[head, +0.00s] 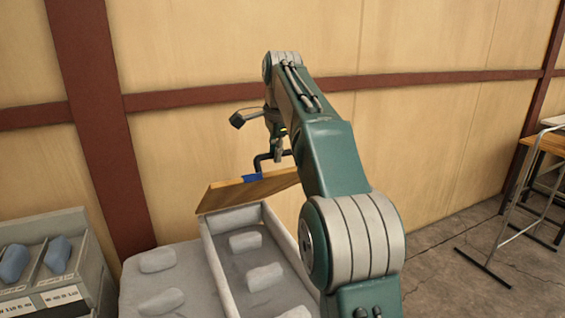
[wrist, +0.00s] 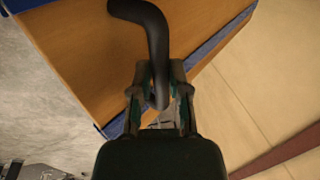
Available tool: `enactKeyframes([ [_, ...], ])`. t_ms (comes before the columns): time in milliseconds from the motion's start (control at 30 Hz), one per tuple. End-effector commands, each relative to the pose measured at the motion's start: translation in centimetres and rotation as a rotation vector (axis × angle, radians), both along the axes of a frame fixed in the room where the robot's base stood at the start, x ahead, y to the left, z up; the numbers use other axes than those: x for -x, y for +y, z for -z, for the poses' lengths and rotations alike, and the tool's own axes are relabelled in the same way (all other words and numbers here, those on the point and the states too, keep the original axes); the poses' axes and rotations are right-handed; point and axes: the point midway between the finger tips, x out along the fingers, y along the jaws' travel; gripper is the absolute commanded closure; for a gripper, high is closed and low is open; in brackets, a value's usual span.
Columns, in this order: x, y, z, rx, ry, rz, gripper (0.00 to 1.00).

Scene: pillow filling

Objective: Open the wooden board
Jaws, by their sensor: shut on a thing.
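The wooden board (head: 228,194) is raised at a tilt at the far end of a long grey box (head: 216,258). A small blue patch (head: 252,178) shows on its upper edge. A black bent handle (head: 262,160) stands up from the board. In the wrist view, the board (wrist: 80,55) fills the upper left, and the handle (wrist: 150,30) runs down between the fingers. My gripper (wrist: 160,92) is shut on the handle. In the head view my gripper (head: 279,152) is small, above the board. My arm hides the board's right end.
White pillow-like pieces (head: 245,241) lie in the box and on the pale surface (head: 195,255) beside it. A grey bin (head: 45,255) with blue pieces stands at left. A metal-framed table (head: 545,142) stands at right. The wall is close behind the board.

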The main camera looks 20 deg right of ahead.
Motion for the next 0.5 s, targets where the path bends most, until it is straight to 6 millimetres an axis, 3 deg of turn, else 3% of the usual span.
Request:
enactKeyframes([
  [500,-0.39,0.33,0.04,0.000,0.008,0.000,1.00],
])
